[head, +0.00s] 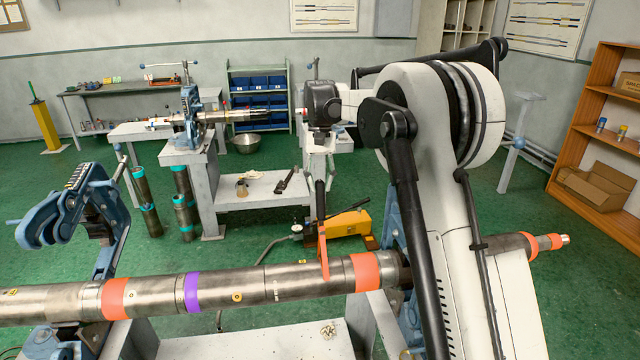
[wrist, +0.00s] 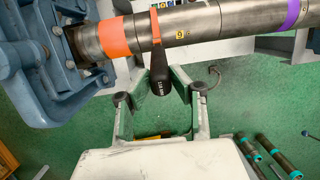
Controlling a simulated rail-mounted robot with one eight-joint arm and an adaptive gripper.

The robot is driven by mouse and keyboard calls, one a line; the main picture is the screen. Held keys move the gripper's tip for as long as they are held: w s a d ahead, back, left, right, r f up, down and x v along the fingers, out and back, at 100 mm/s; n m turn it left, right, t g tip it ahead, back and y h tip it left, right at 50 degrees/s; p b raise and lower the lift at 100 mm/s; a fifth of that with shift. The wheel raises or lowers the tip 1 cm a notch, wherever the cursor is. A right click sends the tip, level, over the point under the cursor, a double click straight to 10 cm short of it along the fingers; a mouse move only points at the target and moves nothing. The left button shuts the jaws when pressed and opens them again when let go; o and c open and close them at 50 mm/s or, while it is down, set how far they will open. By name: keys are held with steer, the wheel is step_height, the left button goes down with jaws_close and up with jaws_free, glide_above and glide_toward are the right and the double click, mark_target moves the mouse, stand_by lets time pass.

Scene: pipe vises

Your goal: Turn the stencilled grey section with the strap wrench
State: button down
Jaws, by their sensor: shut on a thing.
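The strap wrench has a black handle (wrist: 160,78) and an orange strap (head: 323,258) that lies around the pipe beside the right orange band. The strap also shows in the wrist view (wrist: 155,27). My gripper (head: 320,168) is above and beyond the pipe, shut on the handle; in the wrist view its fingers (wrist: 155,94) stand on either side of it. The grey section (head: 292,284) runs left from the strap; in the wrist view (wrist: 205,20) it carries a yellow label and a small dark mark. The strap's far side is hidden.
Orange bands (head: 366,272) and a purple band (head: 192,292) ring the pipe. A blue vise (head: 70,215) stands open at left; another blue vise (wrist: 40,70) is by the right orange band. A yellow pump unit (head: 345,228) sits beyond the pipe.

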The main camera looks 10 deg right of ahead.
steer(key=shift+s, duration=0.15)
steer(key=shift+s+a+r+t+b, duration=0.15)
steer(key=shift+s+t+b, duration=0.3)
steer(key=shift+s, duration=0.7)
steer(key=shift+s+r+t+b, duration=0.1)
steer(key=shift+s+t+b, duration=0.15)
steer(key=shift+s+t, duration=0.6)
steer(key=shift+s+g, duration=0.3)
steer(key=shift+s, duration=0.1)
steer(key=shift+t, duration=0.9)
steer(key=shift+s+a+b, duration=0.2)
steer(key=shift+s+b, duration=0.25)
steer(key=shift+s, duration=1.85)
steer(key=shift+s+a+t, duration=0.1)
steer(key=shift+s+t, duration=0.2)
steer(key=shift+s, duration=0.55)
